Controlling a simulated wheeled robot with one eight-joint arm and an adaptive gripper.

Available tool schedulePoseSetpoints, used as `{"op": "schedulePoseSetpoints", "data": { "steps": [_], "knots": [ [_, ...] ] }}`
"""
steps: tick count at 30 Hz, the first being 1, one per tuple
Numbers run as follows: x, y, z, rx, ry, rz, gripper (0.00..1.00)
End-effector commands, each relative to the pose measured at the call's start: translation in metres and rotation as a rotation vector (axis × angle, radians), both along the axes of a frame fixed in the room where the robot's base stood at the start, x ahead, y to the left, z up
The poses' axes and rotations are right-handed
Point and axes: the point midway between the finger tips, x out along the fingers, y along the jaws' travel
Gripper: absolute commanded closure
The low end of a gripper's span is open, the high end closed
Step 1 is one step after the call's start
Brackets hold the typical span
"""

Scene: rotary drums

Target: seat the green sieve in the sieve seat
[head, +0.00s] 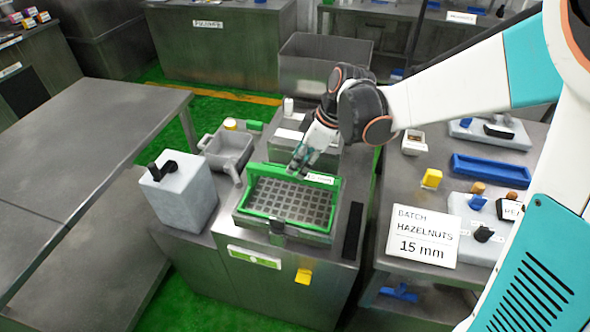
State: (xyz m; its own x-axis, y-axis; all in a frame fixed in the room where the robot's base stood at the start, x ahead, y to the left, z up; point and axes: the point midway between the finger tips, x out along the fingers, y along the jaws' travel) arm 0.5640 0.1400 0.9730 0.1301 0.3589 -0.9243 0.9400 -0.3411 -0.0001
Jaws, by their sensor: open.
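The green sieve (262,212) has a green rim around a dark perforated grid. It lies in the sieve seat (305,238), a grey metal frame on top of the steel machine. From this angle I cannot tell whether it sits fully down. A white label (320,179), which seems to read 15 mm, is on its raised back edge. My gripper (297,168) is open, above or beside this back edge, left of the label. Whether its fingers touch the rim is unclear.
A grey box with a black handle (182,200) and a grey hopper (228,150) stand left of the sieve. A batch card (425,236) reading HAZELNUTS 15 mm stands on the right bench near a blue tray (490,166). An empty steel table (90,140) is at left.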

Motion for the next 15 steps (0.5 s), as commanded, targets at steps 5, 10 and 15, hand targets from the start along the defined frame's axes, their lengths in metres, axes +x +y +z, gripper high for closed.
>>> {"op": "schedulePoseSetpoints", "data": {
  "steps": [5, 10, 15],
  "knots": [
    [-0.004, -0.012, 0.03, 0.0, 0.0, -0.002, 0.56],
    [-0.006, -0.018, 0.045, 0.0, 0.0, -0.001, 0.56],
    [-0.007, -0.02, 0.05, 0.0, 0.0, -0.001, 0.56]
  ]
}}
